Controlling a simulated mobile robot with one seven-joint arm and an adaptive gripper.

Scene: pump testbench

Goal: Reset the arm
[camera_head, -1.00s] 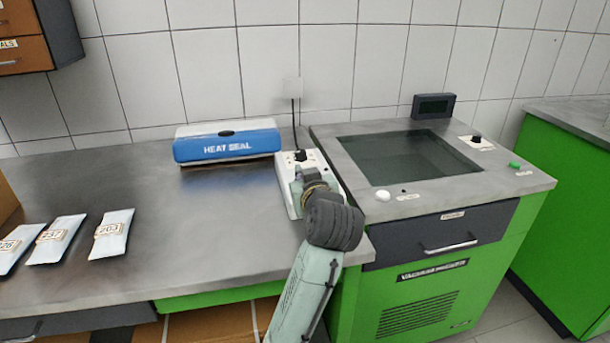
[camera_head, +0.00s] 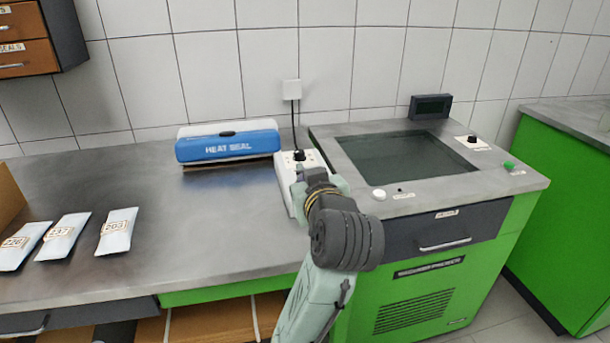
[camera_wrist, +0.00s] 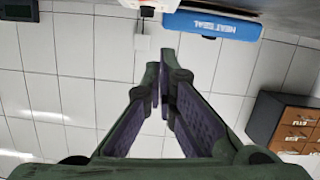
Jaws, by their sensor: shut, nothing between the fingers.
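My gripper (camera_wrist: 161,85) shows in the wrist view with its dark green, purple-lined fingers brought together at the tips. It is shut with nothing between the fingers. The wrist picture is upside down and looks toward the tiled wall. In the head view my arm rises from the bottom centre and bends over the front edge of the bench. Its far end lies in front of a white control box (camera_head: 284,188) and hides part of it. The fingers cannot be made out in the head view.
A blue heat sealer (camera_head: 228,148) stands at the back of the grey bench (camera_head: 190,225). Several labelled pouches (camera_head: 117,231) lie at left. A green vacuum machine (camera_head: 415,310) with a dark glass top stands right of my arm. Drawers (camera_head: 25,45) hang at upper left.

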